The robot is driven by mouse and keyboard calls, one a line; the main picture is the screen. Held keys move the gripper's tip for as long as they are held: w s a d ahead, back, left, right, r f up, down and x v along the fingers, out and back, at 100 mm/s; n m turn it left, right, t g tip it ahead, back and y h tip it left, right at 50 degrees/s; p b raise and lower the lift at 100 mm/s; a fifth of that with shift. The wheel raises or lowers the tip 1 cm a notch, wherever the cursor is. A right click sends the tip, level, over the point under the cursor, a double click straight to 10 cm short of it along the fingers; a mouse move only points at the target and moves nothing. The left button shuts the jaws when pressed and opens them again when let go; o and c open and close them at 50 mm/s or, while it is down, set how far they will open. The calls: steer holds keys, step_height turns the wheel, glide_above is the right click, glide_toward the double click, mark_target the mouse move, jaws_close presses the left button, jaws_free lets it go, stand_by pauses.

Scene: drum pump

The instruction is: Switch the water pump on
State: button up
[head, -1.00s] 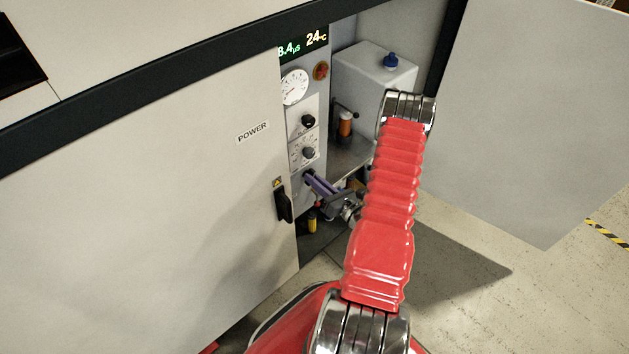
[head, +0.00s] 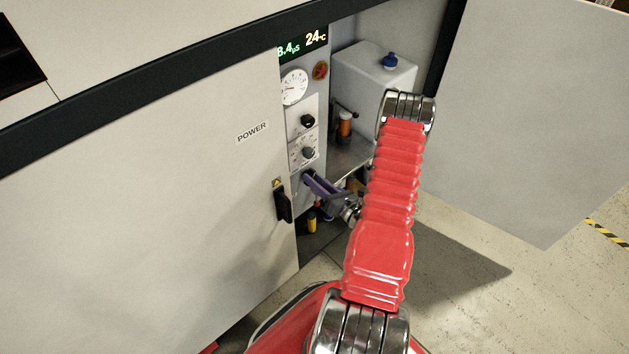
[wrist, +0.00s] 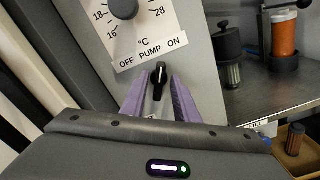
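The black pump switch (wrist: 158,82) is in the middle of the wrist view, on the light control panel. Above it a label (wrist: 150,54) reads OFF, PUMP, ON. The switch's narrow handle stands about upright in the picture, its upper end below the gap between PUMP and ON. My gripper (wrist: 159,93) has one purple finger on each side of the switch, with visible gaps, so it is open around it. In the head view my gripper (head: 307,178) reaches the low part of the panel, and its fingers hide the switch there.
A temperature dial (wrist: 124,8) sits just above the label. An orange-filled cylinder (wrist: 284,38) and a dark fitting (wrist: 229,45) stand right of the panel. In the head view a closed door (head: 150,190) lies left and an open door (head: 530,120) right.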

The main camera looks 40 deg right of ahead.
stand_by(0.3)
steer(key=s, duration=1.3)
steer(key=shift+s, duration=0.4)
steer(key=shift+f, duration=0.15)
